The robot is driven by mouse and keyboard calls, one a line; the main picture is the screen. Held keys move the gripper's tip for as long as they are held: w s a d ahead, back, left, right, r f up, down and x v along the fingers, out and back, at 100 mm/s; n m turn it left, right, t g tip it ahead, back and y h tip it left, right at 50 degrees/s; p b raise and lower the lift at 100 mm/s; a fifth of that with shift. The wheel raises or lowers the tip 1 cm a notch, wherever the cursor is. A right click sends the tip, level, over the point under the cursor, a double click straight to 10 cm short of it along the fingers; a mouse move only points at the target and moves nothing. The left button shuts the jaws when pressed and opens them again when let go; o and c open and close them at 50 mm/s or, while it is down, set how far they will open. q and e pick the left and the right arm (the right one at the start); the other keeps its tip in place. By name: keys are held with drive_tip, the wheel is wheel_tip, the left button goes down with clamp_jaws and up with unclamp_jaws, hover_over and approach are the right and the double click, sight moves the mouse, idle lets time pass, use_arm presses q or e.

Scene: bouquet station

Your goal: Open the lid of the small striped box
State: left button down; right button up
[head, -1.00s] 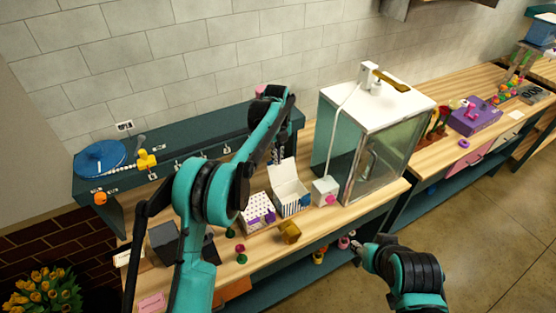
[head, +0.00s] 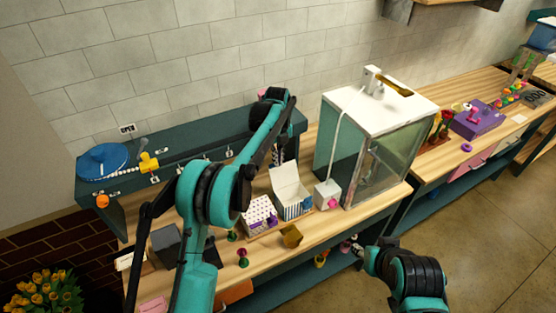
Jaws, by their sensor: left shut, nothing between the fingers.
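The small striped box (head: 294,208) stands on the wooden counter. Its white lid (head: 286,178) stands raised at the back of the box, tilted up, and the inside shows from above. My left gripper (head: 278,158) is shut and empty, just behind and above the lid's upper edge. Whether it touches the lid I cannot tell. My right gripper (head: 357,248) is low, in front of the counter's front edge, away from the box. Its fingers are too small to read.
A dotted box (head: 260,215) stands left of the striped box. A small white box with a pink knob (head: 327,194) and a glass cabinet (head: 378,150) stand to the right. A brownish-gold block (head: 291,236) lies in front. A teal raised shelf (head: 210,147) runs behind.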

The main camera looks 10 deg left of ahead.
use_arm(q)
drive_tip(key=shift+r+p, duration=0.4)
drive_tip(key=shift+r, duration=0.4)
wheel_tip(320, 180, up, 12)
drive_tip(key=s+a+n+t+b, duration=0.2)
drive_tip(key=s+a+n+b, duration=0.25)
drive_tip(key=s+n, duration=0.35)
drive_tip(key=s+a+f+n+t+b, duration=0.2)
drive_tip(key=s+f+n+b, duration=0.3)
drive_tip(key=s+f+n, duration=0.5)
drive_tip(key=s+a+f+n+t+b, duration=0.3)
drive_tip(key=s+f+n+b, duration=0.3)
drive_tip(key=s+f+n, duration=0.5)
drive_tip(key=s, duration=0.6)
drive_tip(key=shift+s, duration=0.25)
